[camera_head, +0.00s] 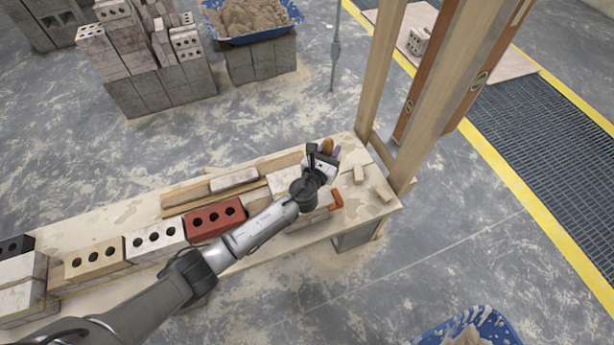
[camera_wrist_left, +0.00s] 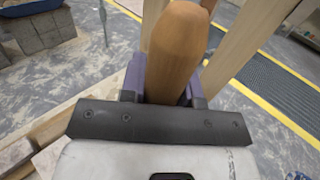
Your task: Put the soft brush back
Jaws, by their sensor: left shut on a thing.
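My left gripper (camera_head: 325,152) reaches over the right end of the wooden plank bench (camera_head: 130,208). In the left wrist view my left gripper (camera_wrist_left: 163,88) is shut on a thick brown wooden handle, which I take to be the soft brush (camera_wrist_left: 178,45). The handle points away from the wrist. Its tip also shows as a small brown shape (camera_head: 327,145) in the head view. The bristle end is hidden by the gripper. My right gripper is not in view.
A red brick (camera_head: 215,218) and other holed bricks line the bench's front. An orange-handled tool (camera_head: 337,198) and small wood blocks (camera_head: 360,173) lie near its right end. Timber posts (camera_head: 382,70) stand just beyond. Blue mortar tubs (camera_head: 250,38) are at the back and bottom right.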

